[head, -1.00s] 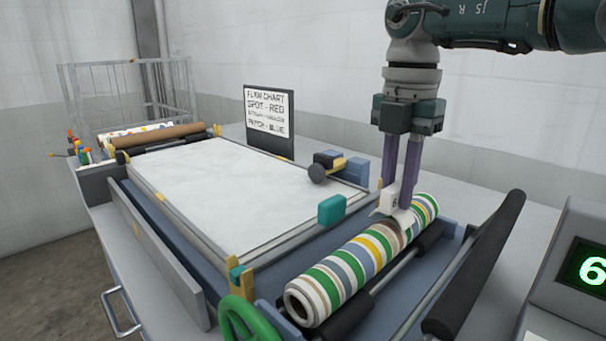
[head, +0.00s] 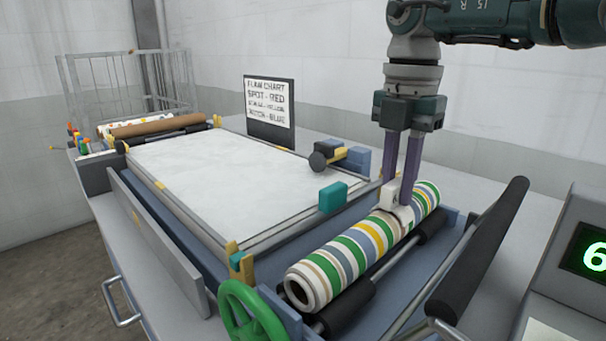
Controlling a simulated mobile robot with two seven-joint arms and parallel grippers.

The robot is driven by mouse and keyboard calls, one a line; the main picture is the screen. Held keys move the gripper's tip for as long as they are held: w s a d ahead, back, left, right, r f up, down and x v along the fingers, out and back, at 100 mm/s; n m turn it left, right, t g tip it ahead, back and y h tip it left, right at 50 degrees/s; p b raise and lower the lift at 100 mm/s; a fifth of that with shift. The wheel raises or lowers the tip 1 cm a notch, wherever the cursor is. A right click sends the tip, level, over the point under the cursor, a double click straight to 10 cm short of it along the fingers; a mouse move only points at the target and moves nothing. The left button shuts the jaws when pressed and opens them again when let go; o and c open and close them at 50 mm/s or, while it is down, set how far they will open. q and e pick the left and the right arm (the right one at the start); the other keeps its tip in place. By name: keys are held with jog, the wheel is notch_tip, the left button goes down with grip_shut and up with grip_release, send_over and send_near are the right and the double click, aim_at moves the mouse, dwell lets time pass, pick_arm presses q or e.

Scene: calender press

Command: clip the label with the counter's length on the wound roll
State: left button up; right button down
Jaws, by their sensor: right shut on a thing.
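The wound roll (head: 352,254) has green, yellow, blue and white stripes and lies on dark rollers at the right of the machine. My right gripper (head: 399,204) points down and is shut on a small white label clip (head: 391,196). The clip is at the top of the roll, towards its far end, and looks to touch it; whether it grips the roll I cannot tell. The counter (head: 585,256) at the right edge shows a green 6; any further digits are cut off. My left gripper is not in view.
A pale flat bed (head: 230,185) fills the middle. A flaw chart (head: 269,112) stands behind it. A green handwheel (head: 248,314) is at the front, a black padded bar (head: 480,245) right of the roll. A wire cage (head: 110,85) stands at the back left.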

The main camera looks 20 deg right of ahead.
jog(key=shift+f, duration=0.2)
jog(key=c, duration=0.7)
grip_release()
jog(key=shift+r, duration=0.15)
notch_tip(320, 180, up, 10)
jog(key=shift+f, duration=0.1)
